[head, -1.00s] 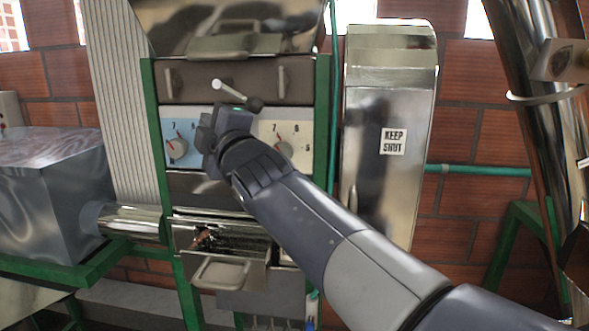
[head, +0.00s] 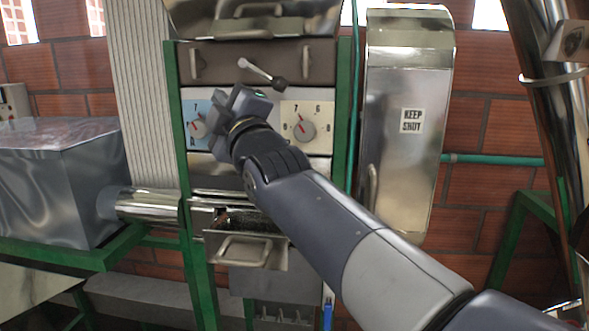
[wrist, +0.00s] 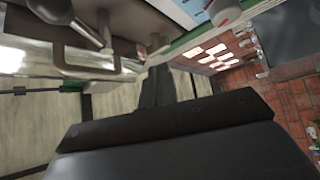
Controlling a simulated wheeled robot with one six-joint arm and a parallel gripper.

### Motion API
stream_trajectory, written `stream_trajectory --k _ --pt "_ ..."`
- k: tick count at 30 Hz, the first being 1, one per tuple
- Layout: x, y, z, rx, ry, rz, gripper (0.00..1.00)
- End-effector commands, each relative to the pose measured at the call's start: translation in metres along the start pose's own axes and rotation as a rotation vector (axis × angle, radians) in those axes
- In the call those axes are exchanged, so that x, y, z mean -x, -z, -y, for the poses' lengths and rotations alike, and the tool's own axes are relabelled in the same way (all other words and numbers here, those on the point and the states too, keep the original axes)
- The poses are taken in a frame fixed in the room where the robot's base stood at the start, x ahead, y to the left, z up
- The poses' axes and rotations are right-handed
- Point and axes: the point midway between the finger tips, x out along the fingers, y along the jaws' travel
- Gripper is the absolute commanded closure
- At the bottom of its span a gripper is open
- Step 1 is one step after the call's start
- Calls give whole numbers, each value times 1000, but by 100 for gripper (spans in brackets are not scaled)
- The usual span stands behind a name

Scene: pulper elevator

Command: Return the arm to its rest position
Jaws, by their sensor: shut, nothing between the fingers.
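My arm reaches from the lower right of the head view up to the machine. My gripper (head: 224,117) is in front of the control panel, between the left dial (head: 198,128) and the right dial (head: 300,128), and hides part of the panel. It is shut and empty. In the wrist view its dark fingers (wrist: 158,88) are together, with nothing between them. A lever with a pale rod and dark knob (head: 280,83) is just above the gripper in the head view. I cannot tell the exact gap to the panel.
An open drawer (head: 245,250) sticks out below the panel. A steel cover marked "KEEP SHUT" (head: 408,150) stands to the right, and a metal box (head: 60,180) to the left. Green frame posts flank the panel. A steel pipe (head: 560,110) rises at far right.

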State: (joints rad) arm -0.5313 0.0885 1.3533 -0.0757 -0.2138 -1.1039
Motion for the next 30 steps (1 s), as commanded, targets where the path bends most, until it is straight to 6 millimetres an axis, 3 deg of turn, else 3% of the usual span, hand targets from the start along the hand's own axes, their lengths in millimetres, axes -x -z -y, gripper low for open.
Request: stream_trajectory --k 6,12,30 --pt "36 -1 2 1 -1 -1 100" --pt "58 -1 1 1 0 0 100" --pt "67 -1 1 -2 4 3 100"
